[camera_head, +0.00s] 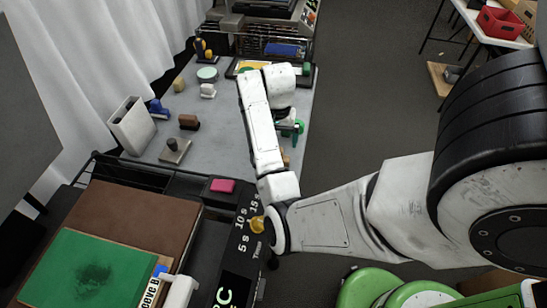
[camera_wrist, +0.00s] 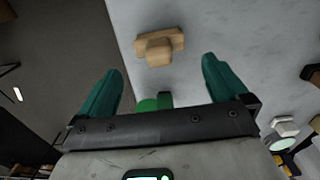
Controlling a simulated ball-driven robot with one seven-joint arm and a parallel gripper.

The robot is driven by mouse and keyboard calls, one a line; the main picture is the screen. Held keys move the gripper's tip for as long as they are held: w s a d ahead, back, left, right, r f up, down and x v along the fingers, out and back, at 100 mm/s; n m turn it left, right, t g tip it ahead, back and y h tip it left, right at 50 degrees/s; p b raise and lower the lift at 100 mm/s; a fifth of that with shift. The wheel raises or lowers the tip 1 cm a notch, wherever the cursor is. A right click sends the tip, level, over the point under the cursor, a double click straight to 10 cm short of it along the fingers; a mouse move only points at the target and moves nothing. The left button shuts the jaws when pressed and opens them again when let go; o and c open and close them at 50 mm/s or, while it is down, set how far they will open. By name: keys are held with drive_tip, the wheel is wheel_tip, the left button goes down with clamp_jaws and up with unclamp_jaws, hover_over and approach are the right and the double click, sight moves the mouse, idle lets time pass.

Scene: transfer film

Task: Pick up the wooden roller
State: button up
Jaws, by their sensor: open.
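A light tan wooden piece, which looks like the wooden roller (camera_wrist: 156,48), lies on the grey table in the wrist view. It has a wide bar with a shorter rounded block on its near side. My gripper (camera_wrist: 160,66) is open, with its two green fingers apart and pointing at the wooden piece. The piece lies beyond the fingertips, roughly centred between them, and nothing is held. In the head view, my arm hides most of this spot. Only a sliver of tan (camera_head: 286,158) shows beside the arm, near the table's right edge.
A green object (camera_wrist: 154,103) shows between the finger bases. On the grey table (camera_head: 222,125) stand a white bin (camera_head: 131,127), a brown block (camera_head: 189,122) and a stamp-like tool (camera_head: 174,150). A black machine with a pink piece (camera_head: 222,185) stands in front. Open floor lies right.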

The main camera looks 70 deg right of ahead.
wheel_tip(320, 180, down, 3)
drive_tip(key=shift+w, duration=0.1)
drive_tip(key=shift+s+f+p, duration=0.2)
drive_tip(key=shift+f+p, duration=0.25)
drive_tip(key=shift+f, duration=2.25)
drive_tip(key=shift+c, duration=0.2)
drive_tip(key=c, duration=0.8)
drive_tip(key=shift+r, duration=0.15)
